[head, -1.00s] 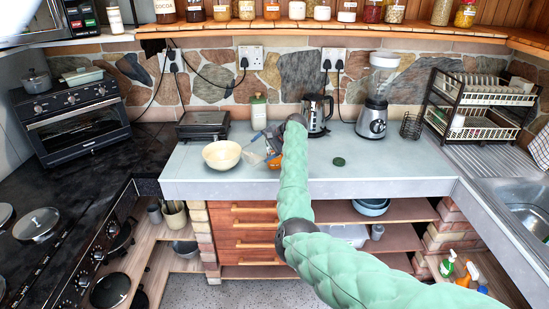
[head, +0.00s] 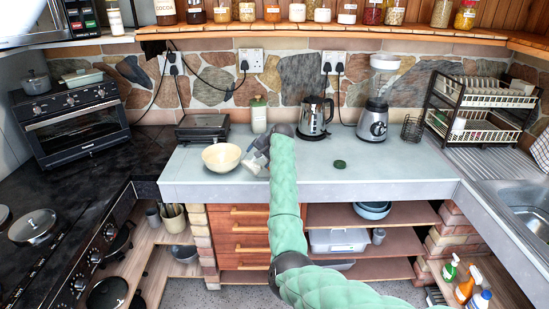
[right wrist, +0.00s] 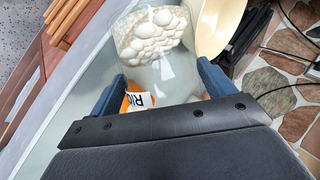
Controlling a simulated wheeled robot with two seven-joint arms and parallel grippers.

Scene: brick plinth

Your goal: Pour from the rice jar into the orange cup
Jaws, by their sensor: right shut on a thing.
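My right gripper (right wrist: 163,88) is shut on the clear rice jar (right wrist: 170,72), its two blue fingers on either side of it. A white label with dark letters shows on the jar. White rice (right wrist: 150,38) is gathered at the jar's end away from my palm. An orange patch (right wrist: 128,103), probably the orange cup, shows beside the label; most of it is hidden. In the head view my right gripper (head: 254,158) is over the counter just right of the cream bowl, and the cup is hidden by my arm. My left gripper is not in view.
The cream bowl (head: 221,157) stands close on the left of the gripper. A dark green lid (head: 340,164) lies on the counter to the right. A kettle (head: 315,118), a green-lidded canister (head: 259,114) and a blender (head: 374,115) stand at the back.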

